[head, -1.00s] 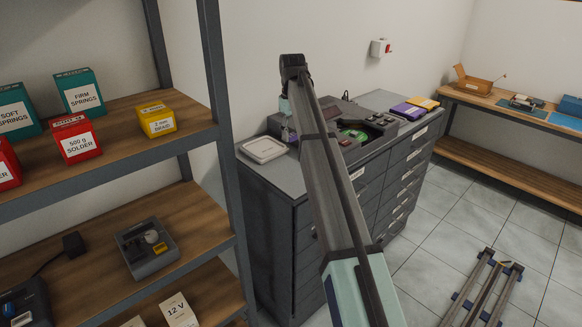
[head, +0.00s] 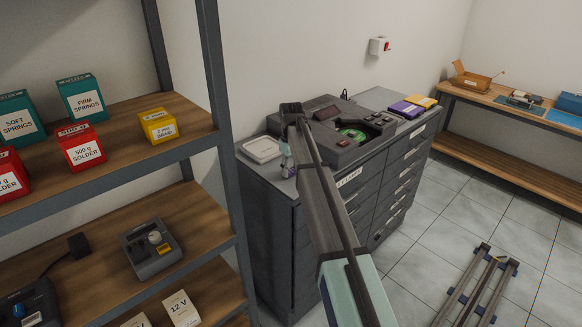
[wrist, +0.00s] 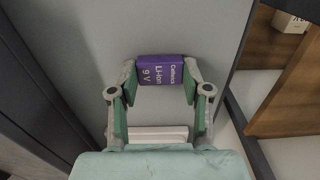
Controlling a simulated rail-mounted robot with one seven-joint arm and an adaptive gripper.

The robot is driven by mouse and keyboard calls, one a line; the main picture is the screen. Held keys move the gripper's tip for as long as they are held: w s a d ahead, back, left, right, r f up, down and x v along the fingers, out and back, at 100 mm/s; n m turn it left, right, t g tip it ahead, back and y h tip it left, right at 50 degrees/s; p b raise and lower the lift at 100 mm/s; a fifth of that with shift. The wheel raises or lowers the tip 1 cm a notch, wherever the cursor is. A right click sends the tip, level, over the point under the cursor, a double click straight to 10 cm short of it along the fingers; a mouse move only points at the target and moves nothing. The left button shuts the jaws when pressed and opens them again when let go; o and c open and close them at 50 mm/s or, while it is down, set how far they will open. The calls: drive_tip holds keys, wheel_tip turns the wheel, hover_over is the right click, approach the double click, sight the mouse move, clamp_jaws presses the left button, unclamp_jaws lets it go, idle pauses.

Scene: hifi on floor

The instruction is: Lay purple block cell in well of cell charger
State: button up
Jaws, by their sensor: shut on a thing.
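The purple block cell (wrist: 161,70), printed "Li-ion 9 V", is between the fingertips of my gripper (wrist: 161,84) in the wrist view. My gripper is shut on its two ends. Below the cell, the wrist view shows a plain grey surface.
The grey drawer cabinet (head: 398,185) carries a pale tray (head: 261,149) left of my gripper, and purple and yellow boxes (head: 407,110) at the right. A shelf rack (head: 222,160) with boxes and a small grey device (head: 150,249) stands close at left. A rail frame lies on the floor.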

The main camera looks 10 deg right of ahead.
sight(291, 171)
drive_tip(key=shift+f, duration=0.2)
drive_tip(key=o, duration=1.2)
drive_tip(key=shift+o, duration=0.2)
wheel_tip(291, 171, up, 11)
drive_tip(key=b, duration=0.3)
drive_tip(key=shift+f, duration=0.15)
drive_tip(key=shift+r, duration=0.8)
drive_tip(key=shift+c, duration=1.4)
